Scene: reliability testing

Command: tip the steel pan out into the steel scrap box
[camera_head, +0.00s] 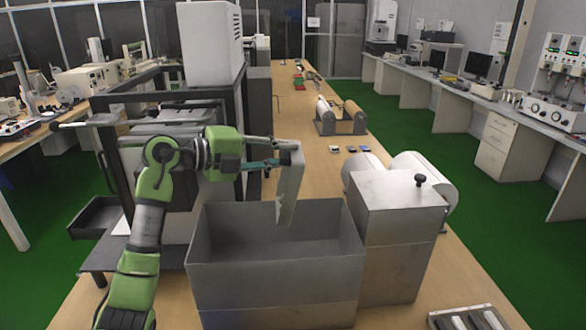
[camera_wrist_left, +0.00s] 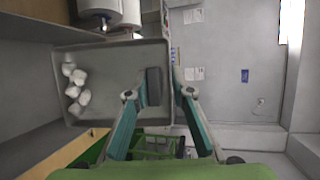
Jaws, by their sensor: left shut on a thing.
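My left gripper (camera_head: 272,163) is shut on the upper end of the steel pan (camera_head: 291,183). The pan is tipped nearly upright, and its lower end hangs over the opening of the steel scrap box (camera_head: 275,285). In the left wrist view my gripper's teal fingers (camera_wrist_left: 163,88) close on the right wall of the pan (camera_wrist_left: 112,68). Several white lumps (camera_wrist_left: 77,84) show bunched at the pan's left end in that view, its low end. The floor of the scrap box is hidden in the head view. My right gripper is not seen.
A closed steel box with a black knob (camera_head: 397,210) stands right beside the scrap box. White rolls (camera_head: 408,165) lie behind it. A roller stand (camera_head: 340,118) is farther back on the bench (camera_head: 310,135). A slotted tray (camera_head: 468,318) lies at the front right.

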